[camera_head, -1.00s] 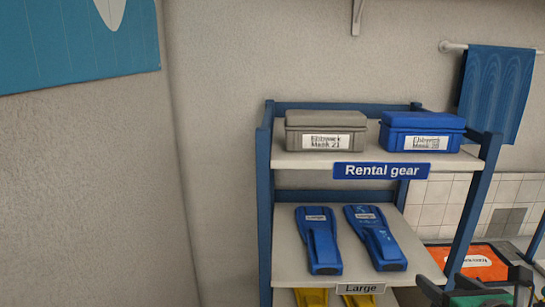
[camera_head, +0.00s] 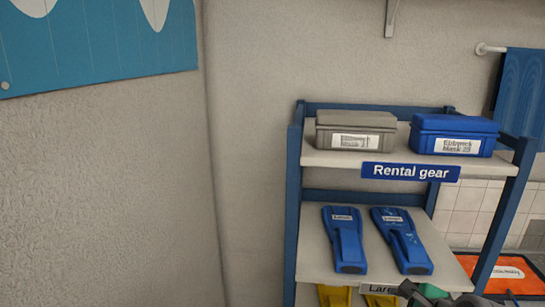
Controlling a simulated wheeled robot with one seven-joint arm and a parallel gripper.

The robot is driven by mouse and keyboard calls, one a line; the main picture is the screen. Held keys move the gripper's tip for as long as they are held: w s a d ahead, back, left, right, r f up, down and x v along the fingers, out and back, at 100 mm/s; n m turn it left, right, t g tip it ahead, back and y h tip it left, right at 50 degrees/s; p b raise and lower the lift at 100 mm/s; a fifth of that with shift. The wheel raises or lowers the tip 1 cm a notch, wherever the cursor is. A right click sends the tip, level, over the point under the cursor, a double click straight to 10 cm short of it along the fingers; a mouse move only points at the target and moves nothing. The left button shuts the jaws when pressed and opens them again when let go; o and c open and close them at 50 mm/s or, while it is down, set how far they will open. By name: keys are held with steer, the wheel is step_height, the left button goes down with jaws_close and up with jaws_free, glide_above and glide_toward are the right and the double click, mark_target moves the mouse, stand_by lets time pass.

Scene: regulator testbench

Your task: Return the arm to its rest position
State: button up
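Dark parts that look like my gripper (camera_head: 455,298) show at the bottom edge, in front of the lower right of the rental shelf. Most of it is cut off by the frame, so its opening cannot be told. A small green piece (camera_head: 432,291) shows beside it; whether it is held cannot be told. The rest of my arm is out of view.
A blue-framed shelf labelled "Rental gear" (camera_head: 410,172) holds a grey box (camera_head: 355,121), a blue box (camera_head: 453,124) and two blue fins (camera_head: 345,240). Yellow fins (camera_head: 334,296) are below. An orange mat or tray (camera_head: 507,272) lies right.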

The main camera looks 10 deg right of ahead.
steer(key=s+a+f+n+g, duration=0.1)
steer(key=a+f+n+g, duration=0.2)
steer(key=a+n, duration=0.6)
steer(key=s+a+f+n+g, duration=0.2)
steer(key=a+n, duration=0.8)
steer(key=n, duration=0.6)
steer(key=shift+s+f+g, duration=0.3)
steer(key=shift+f+g, duration=0.2)
steer(key=shift+f, duration=0.1)
